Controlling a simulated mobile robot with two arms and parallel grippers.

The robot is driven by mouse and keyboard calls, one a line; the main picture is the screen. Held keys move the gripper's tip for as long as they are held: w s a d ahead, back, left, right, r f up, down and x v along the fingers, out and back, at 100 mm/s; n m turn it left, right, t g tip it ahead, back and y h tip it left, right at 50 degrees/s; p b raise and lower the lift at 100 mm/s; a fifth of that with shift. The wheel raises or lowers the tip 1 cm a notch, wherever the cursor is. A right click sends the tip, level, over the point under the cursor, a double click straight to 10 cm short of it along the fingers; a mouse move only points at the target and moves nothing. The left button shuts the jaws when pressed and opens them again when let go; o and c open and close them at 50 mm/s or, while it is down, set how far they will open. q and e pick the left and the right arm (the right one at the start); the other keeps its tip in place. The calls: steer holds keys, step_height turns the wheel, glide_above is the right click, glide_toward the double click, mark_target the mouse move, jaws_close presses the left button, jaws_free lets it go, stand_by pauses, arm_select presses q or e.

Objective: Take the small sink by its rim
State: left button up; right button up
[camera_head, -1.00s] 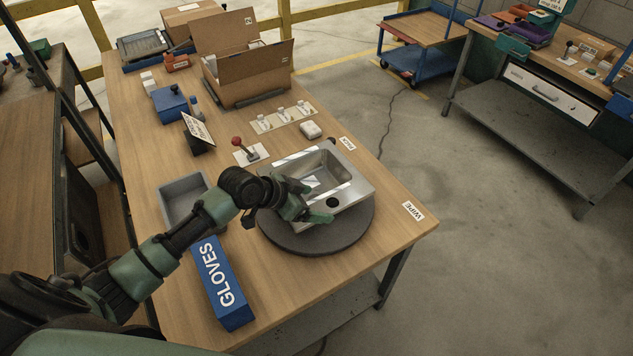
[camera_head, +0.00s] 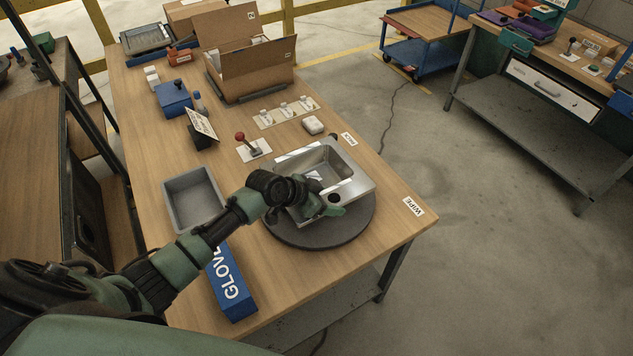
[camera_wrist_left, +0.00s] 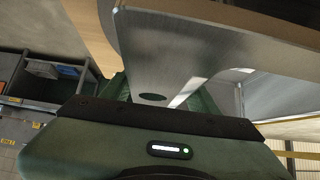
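The small sink (camera_head: 352,187) is a shiny metal basin with a flat rim and a round dark hole. It sits on a dark grey round turntable (camera_head: 355,231) near the table's right end. The contact is partly hidden, so I cannot tell whether the fingers are closed on the rim. My right gripper is not in view.
A grey open bin (camera_head: 193,199) and a blue GLOVES box (camera_head: 232,285) lie left of the turntable, by my left arm. A red-knobbed lever (camera_head: 247,146) stands behind the sink. A cardboard box (camera_head: 250,68) is farther back. The table's right corner is mostly clear.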

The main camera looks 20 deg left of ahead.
arm_select(q)
jaws_close()
steer(key=shift+w+r, duration=0.15)
steer(key=shift+r, duration=0.05)
